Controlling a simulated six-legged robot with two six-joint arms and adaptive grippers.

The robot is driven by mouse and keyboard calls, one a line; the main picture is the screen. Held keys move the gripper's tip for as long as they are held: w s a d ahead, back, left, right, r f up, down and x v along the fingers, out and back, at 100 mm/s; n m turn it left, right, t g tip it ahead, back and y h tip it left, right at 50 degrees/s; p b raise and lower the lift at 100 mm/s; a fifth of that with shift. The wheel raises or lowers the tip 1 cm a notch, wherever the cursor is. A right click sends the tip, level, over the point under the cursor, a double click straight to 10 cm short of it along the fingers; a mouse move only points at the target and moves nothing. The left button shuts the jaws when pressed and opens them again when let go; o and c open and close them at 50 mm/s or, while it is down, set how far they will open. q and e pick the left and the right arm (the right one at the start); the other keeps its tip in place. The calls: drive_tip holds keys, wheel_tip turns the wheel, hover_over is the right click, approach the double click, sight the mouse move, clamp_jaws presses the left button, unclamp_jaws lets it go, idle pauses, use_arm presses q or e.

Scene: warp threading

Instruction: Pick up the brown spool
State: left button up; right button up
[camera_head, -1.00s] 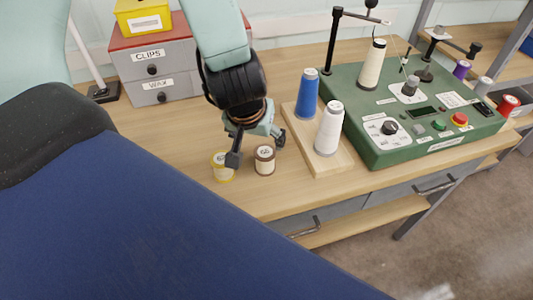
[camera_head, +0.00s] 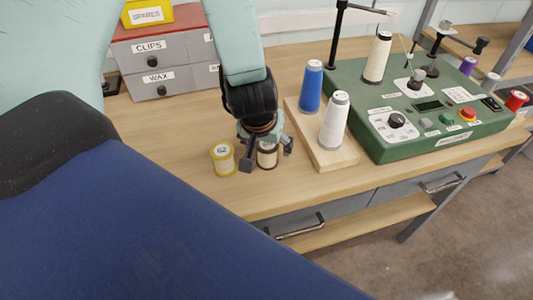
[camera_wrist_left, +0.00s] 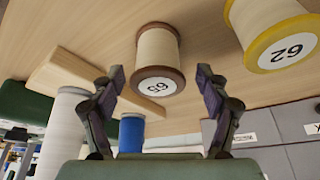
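The brown spool (camera_head: 267,156) stands upright on the table, with cream thread and brown rims. In the wrist view the brown spool (camera_wrist_left: 158,58) shows its end label, which appears to read 65, centred beyond the fingertips. My left gripper (camera_head: 265,160) is over it, fingers pointing down, one on each side. In the wrist view my left gripper (camera_wrist_left: 160,90) is open, with visible gaps between each finger and the spool. In the head view the gripper partly hides the spool. My right gripper is not in view.
A yellow spool (camera_head: 223,159) labelled 62 stands close by on the left. A wooden board (camera_head: 340,157) with a blue cone (camera_head: 311,88) and white cone (camera_head: 334,121) is to the right, beside a green machine (camera_head: 390,150). Drawers (camera_head: 165,62) stand behind.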

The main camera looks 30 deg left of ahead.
sight(267, 144)
use_arm(q)
drive_tip(key=shift+c, duration=0.7)
drive_tip(key=shift+s+d+r, duration=0.1)
drive_tip(key=shift+d+r, duration=0.05)
drive_tip(key=shift+d, duration=0.15)
drive_tip(key=c, duration=0.4)
drive_tip(key=shift+a, duration=0.2)
drive_tip(key=c, duration=0.5)
drive_tip(key=shift+c, duration=0.9)
drive_tip(key=shift+d, duration=0.1)
wheel_tip(267, 144, up, 8)
drive_tip(key=p, duration=0.5)
drive_tip(key=shift+p, duration=0.3)
drive_tip(key=shift+r+p, duration=0.8)
drive_tip(key=shift+r, duration=0.1)
